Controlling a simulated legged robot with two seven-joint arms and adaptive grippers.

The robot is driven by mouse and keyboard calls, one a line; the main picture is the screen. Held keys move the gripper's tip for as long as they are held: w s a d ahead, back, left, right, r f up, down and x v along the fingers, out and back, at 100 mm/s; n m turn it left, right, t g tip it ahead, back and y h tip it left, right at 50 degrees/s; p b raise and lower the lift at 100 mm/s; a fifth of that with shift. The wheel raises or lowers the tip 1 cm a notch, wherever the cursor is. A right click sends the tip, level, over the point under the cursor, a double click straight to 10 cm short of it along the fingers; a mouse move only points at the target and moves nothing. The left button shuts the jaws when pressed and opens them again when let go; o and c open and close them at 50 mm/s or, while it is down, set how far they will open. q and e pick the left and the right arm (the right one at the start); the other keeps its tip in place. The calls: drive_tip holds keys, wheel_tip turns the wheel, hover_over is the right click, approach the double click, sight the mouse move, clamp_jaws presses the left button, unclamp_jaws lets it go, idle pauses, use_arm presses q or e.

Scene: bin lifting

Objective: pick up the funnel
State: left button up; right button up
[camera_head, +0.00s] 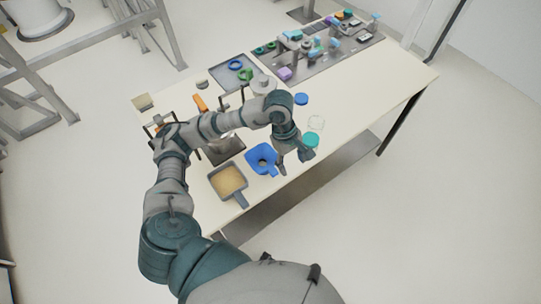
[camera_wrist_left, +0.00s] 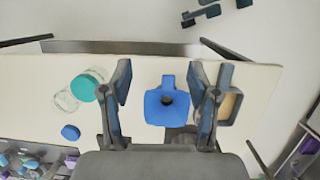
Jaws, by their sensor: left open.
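The blue funnel (camera_head: 262,158) lies near the front edge of the cream table in the head view, its round dark hole showing. In the left wrist view the funnel (camera_wrist_left: 155,110) appears between the two fingers, its tab pointing up in the picture. My left gripper (camera_head: 293,160) is open and empty, just right of the funnel in the head view. In the wrist view the open fingers (camera_wrist_left: 160,72) frame the funnel on both sides, with no visible contact. Its height above the table is hard to tell. My right gripper is not in view.
A blue cap (camera_head: 301,98) lies farther back. Trays and small parts crowd the far table end.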

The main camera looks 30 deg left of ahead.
use_arm(q)
drive_tip(key=w+a+y, duration=0.2)
drive_tip(key=a+y, duration=0.1)
drive_tip(key=a, duration=0.5)
hover_over(274, 171)
drive_tip(key=shift+t, duration=0.3)
drive_tip(key=f, duration=1)
drive_tip(key=shift+d, duration=0.2)
drive_tip(key=shift+f, duration=0.5)
drive_tip(key=f, duration=0.1)
drive_tip(key=f+p, duration=0.1)
drive_tip(key=f, duration=0.1)
drive_tip(key=a+f, duration=0.1)
drive_tip(key=shift+s+f+p, duration=0.1)
drive_tip(key=shift+f+p, duration=0.25)
drive_tip(key=shift+f, duration=0.05)
drive_tip(key=shift+d+f, duration=0.1)
drive_tip(key=shift+f, duration=0.1)
drive_tip(key=shift+d, duration=0.3)
drive_tip(key=c, duration=1.1)
clamp_jaws()
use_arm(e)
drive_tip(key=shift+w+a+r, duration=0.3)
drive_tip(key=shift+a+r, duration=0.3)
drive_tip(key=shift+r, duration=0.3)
